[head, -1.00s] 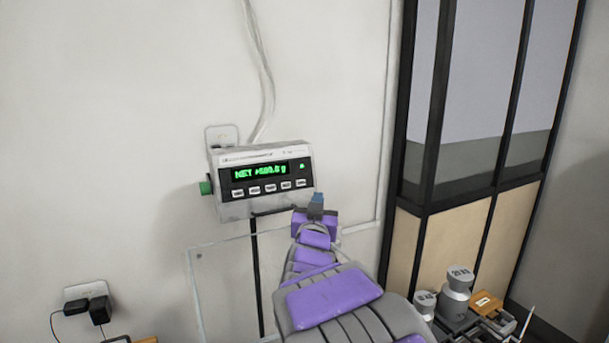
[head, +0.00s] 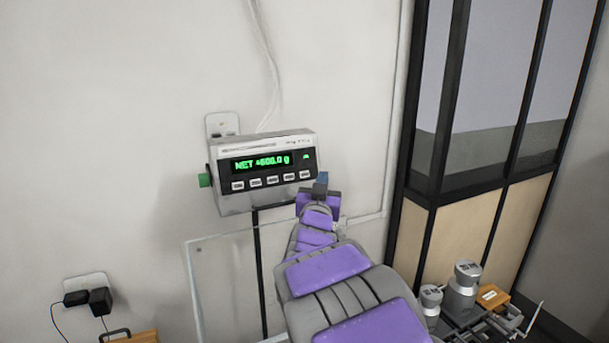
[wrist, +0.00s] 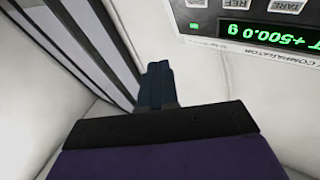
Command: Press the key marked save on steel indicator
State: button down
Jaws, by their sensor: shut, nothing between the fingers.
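The steel indicator (head: 228,199) hangs on the wall with a lit green display (head: 262,162) and a row of several white keys below it. The key legends are too small to read in the head view. In the wrist view the indicator (wrist: 258,52) appears upside down at the top right, showing +500.0 g. Two keys there read TARE (wrist: 287,5) and REF (wrist: 240,4); the legend of a third (wrist: 195,3) is cut off. I cannot read a save mark. My gripper (head: 321,180) is shut and empty at the indicator's lower right corner; its fingertips (wrist: 158,68) show no contact in the wrist view.
A black-framed glazed partition (head: 430,160) stands to the right. Metal weights (head: 462,292) stand at the lower right. A wall socket with black plugs (head: 99,300) is at lower left.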

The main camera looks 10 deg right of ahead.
aim_at(305, 174)
jog(key=w+a, duration=0.1)
jog(key=w, duration=0.1)
jog(key=w+f+p, duration=0.1)
jog(key=w, duration=0.1)
jog(key=w+a+p, duration=0.1)
jog(key=w, duration=0.1)
jog(key=shift+w+a+f, duration=0.25)
jog(key=shift+a+f, duration=0.05)
jog(key=shift+f, duration=0.05)
jog(key=shift+w, duration=0.15)
jog(key=shift+d+f, duration=0.1)
jog(key=shift+d, duration=0.15)
jog(key=shift+d, duration=0.15)
jog(key=shift+a, duration=0.3)
jog(key=shift+d, duration=0.15)
jog(key=shift+w, duration=0.15)
dwell(0.6)
jog(key=shift+w+f+p, duration=0.1)
jog(key=shift+w+p, duration=0.1)
jog(key=shift+p, duration=0.15)
